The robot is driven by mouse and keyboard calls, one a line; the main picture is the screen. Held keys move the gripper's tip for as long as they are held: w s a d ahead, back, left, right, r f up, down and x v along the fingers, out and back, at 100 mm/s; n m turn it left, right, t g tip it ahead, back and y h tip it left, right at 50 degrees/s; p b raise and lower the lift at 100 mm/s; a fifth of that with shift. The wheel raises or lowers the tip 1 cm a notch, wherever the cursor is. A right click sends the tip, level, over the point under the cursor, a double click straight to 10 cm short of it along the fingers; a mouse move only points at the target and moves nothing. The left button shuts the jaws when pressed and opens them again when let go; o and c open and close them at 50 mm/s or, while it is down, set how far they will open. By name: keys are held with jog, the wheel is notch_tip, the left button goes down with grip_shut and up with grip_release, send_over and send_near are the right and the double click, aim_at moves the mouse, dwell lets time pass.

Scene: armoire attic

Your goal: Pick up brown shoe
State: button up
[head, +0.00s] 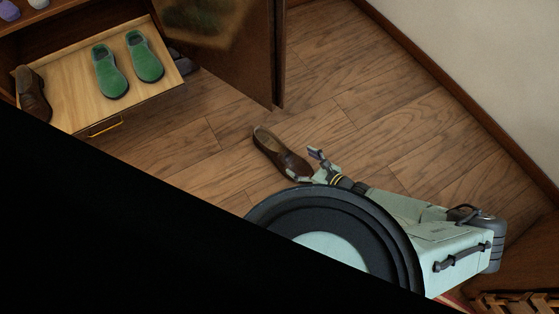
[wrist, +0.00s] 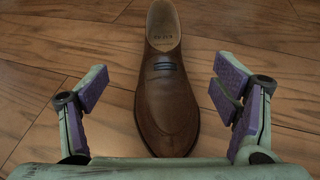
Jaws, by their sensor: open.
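A brown shoe (head: 279,150) lies on the wooden floor in the head view, in front of the open armoire. In the wrist view the same brown shoe (wrist: 167,95) points its toe toward me, with its opening at the top. In the head view my gripper (head: 305,166) is at the toe end of the shoe. A second brown shoe (head: 33,94) stands at the left of the drawer.
The pulled-out drawer (head: 72,110) also holds two green shoes (head: 110,71) (head: 145,57). An open armoire door (head: 265,50) hangs near the floor shoe. The floor (head: 400,95) to the right is clear up to the wall. A black area hides the lower left.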

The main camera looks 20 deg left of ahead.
jog(key=shift+w+a+f+b, duration=0.15)
jog(key=shift+f+b, duration=0.15)
jog(key=shift+f, duration=0.2)
jog(key=shift+w+f+b, duration=0.1)
jog(key=shift+f+b, duration=0.15)
jog(key=shift+f, duration=0.25)
jog(key=b+x, duration=0.7)
jog(key=x, duration=0.2)
jog(key=shift+a+r, duration=0.1)
jog(key=shift+w+a+b, duration=0.25)
jog(key=shift+a+b, duration=0.05)
jog(key=shift+a, duration=0.25)
jog(key=c, duration=1.6)
